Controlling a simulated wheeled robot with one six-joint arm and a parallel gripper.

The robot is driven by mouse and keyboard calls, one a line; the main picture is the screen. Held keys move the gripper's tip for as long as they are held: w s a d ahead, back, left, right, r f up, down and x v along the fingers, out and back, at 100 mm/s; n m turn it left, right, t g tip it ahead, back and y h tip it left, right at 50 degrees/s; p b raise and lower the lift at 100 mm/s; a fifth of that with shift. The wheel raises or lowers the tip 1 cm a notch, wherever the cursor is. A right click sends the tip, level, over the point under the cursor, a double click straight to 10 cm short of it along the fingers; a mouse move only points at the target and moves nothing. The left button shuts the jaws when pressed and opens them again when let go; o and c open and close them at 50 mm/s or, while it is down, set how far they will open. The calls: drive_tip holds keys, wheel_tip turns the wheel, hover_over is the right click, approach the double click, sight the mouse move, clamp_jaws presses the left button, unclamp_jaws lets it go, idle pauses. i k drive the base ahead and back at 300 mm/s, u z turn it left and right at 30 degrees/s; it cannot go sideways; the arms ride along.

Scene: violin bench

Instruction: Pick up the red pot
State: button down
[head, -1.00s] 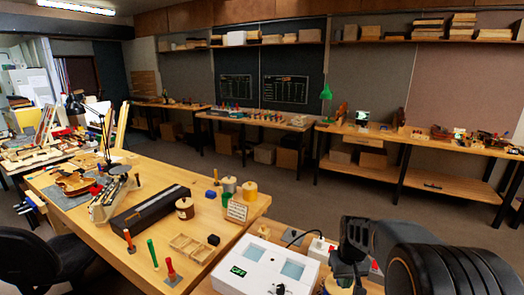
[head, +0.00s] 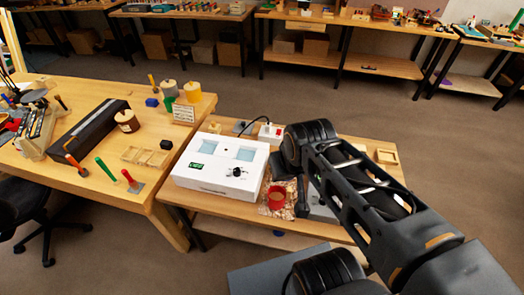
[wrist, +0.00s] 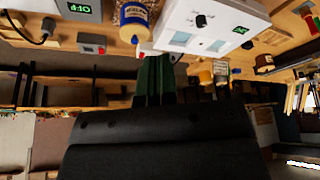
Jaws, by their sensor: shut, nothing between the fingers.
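The red pot (head: 277,197) is in the head view, just right of the white box with two windows (head: 220,164). It appears upright, with a tan inside, on a crumpled patterned cloth (head: 291,209). My arm passes close to its right side. My gripper (wrist: 155,64) shows in the wrist view as two dark green fingers, closed together and empty. In the head view the fingertips are hidden behind my arm. I cannot make out the red pot in the wrist view, which is upside down.
The workbench at left (head: 62,165) holds a long dark case (head: 88,134), a small wooden tray (head: 146,156) and upright tools. A small wooden box (head: 387,157) stands right of my arm.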

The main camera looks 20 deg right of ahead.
sight(276, 194)
drive_tip(key=z, duration=2.85)
drive_tip(key=k, duration=1.35)
drive_tip(key=u, duration=2.15)
